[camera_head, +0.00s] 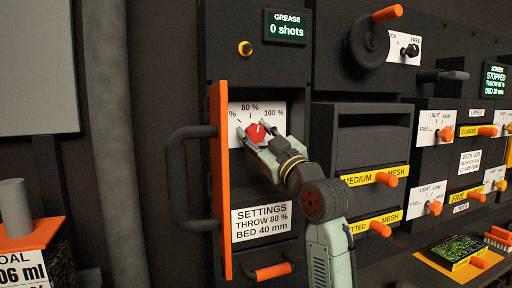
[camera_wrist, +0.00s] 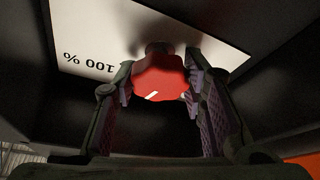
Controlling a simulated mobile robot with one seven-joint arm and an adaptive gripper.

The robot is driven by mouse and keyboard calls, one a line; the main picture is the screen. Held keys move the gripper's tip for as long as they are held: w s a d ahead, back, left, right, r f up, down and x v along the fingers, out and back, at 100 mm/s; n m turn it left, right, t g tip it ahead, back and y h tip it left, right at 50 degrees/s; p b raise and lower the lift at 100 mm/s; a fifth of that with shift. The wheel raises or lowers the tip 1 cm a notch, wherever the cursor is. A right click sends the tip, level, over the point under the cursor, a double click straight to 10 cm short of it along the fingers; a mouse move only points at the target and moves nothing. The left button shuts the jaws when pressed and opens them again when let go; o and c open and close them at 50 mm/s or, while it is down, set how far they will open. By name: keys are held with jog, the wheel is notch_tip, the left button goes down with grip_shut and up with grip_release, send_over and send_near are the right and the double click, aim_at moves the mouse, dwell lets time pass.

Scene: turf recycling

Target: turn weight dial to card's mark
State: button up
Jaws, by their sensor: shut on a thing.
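The red dial (camera_head: 257,132) sits on a white scale plate (camera_head: 238,109) marked 80 % and 100 %. A settings card (camera_head: 262,220) below reads THROW 80 %, BED 40 mm. My gripper (camera_head: 259,142) is shut on the dial from the front. In the wrist view the red dial (camera_wrist: 160,76) is between the two fingers of my gripper (camera_wrist: 158,84), and the 100 % mark appears upside down. A short white line shows on the dial's face; I cannot tell exactly which mark it points to.
An orange-edged door (camera_head: 220,180) with a dark handle (camera_head: 178,180) stands open just left of the dial. A GREASE display (camera_head: 287,26) reads 0 shots. Orange-knobbed drawers (camera_head: 375,177) and a crank (camera_head: 370,40) lie right of my arm.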

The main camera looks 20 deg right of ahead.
jog(key=shift+f+n+g+y+b, duration=0.1)
jog(key=shift+n+g+y+b, duration=0.45)
jog(key=shift+n, duration=1.15)
jog(key=shift+y, duration=0.25)
jog(key=o, duration=1.2)
jog(key=v, duration=1.2)
